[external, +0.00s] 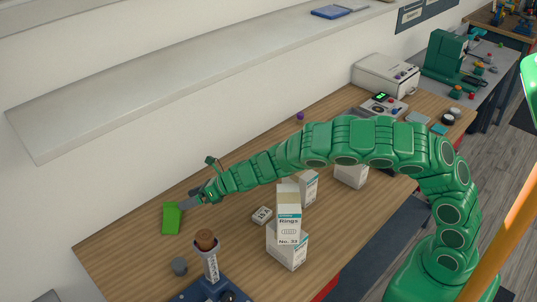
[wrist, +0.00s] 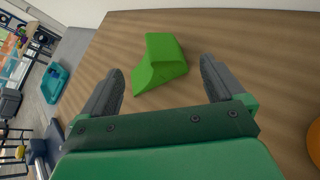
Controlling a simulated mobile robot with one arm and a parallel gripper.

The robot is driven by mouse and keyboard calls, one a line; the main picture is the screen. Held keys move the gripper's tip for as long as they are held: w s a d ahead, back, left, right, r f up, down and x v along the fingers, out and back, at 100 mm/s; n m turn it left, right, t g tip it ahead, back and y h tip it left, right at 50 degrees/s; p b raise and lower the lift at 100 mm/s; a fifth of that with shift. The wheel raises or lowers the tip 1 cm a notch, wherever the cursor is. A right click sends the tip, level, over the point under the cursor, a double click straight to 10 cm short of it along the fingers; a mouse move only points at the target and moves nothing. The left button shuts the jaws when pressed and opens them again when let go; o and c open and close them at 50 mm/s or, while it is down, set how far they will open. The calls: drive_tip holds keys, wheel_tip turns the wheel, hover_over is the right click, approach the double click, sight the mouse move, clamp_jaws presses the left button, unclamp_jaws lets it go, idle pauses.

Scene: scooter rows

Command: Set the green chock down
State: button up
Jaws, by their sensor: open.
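The green chock (external: 171,218) lies on the wooden table near its far left end, close to the wall. In the wrist view the chock (wrist: 159,62) is a bright green wedge-shaped block resting on the wood grain. My gripper (wrist: 163,80) is open, with its two dark grey fingers spread to either side of the chock's near end. Gaps show between each finger and the chock. In the external view my gripper (external: 186,204) is just right of the chock, low over the table, and partly overlaps its edge.
A shelf (external: 150,88) runs above the table.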

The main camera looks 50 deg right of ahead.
drive_tip(key=shift+v, duration=2.7)
